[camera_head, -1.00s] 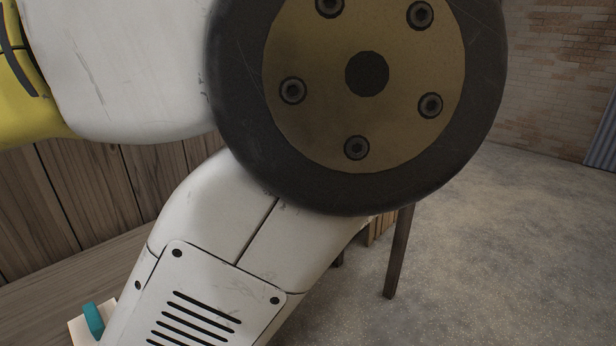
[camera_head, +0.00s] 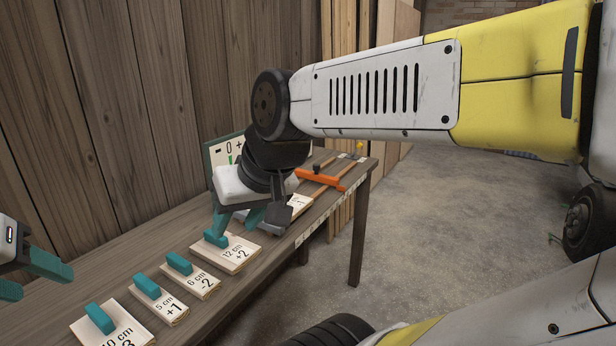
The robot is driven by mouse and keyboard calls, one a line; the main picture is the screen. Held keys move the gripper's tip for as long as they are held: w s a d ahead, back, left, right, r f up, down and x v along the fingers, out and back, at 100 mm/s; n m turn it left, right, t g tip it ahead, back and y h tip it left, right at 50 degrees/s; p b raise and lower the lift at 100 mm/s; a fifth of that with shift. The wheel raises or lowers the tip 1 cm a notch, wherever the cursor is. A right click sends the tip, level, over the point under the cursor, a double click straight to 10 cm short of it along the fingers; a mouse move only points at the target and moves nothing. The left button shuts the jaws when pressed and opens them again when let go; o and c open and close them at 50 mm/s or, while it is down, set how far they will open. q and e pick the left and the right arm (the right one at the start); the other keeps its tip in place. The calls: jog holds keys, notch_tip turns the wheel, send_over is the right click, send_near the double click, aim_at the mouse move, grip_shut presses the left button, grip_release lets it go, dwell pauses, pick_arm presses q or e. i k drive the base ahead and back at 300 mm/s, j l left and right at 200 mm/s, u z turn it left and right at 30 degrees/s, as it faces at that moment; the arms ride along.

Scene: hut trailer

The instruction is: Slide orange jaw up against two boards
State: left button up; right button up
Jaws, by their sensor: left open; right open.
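The orange jaw (camera_head: 326,180) lies across wooden rails toward the far right end of the bench, with a dark knob on it. My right gripper (camera_head: 238,226) is open, with its teal fingers low over the bench by the 12 cm +2 board (camera_head: 238,256), nearer than the jaw and apart from it. Whether it touches that board's teal handle (camera_head: 214,238) I cannot tell. A pale board (camera_head: 298,204) behind the gripper is partly hidden. My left gripper (camera_head: 28,280) is open and empty at the left edge, partly cut off.
Boards marked 6 cm -2 (camera_head: 198,285), 5 cm +1 (camera_head: 168,308) and 10 cm (camera_head: 125,333) lie along the bench (camera_head: 95,270), each with a teal handle. A scale panel (camera_head: 222,152) stands behind my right gripper against the plank wall (camera_head: 130,100). The floor at right is open.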

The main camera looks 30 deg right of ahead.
aim_at(314, 176)
jog(key=z, duration=1.2)
jog(key=i+l+u, duration=0.15)
jog(key=i+l, duration=0.15)
jog(key=i, duration=0.2)
jog(key=i+l+u, duration=0.1)
jog(key=i+l, duration=0.3)
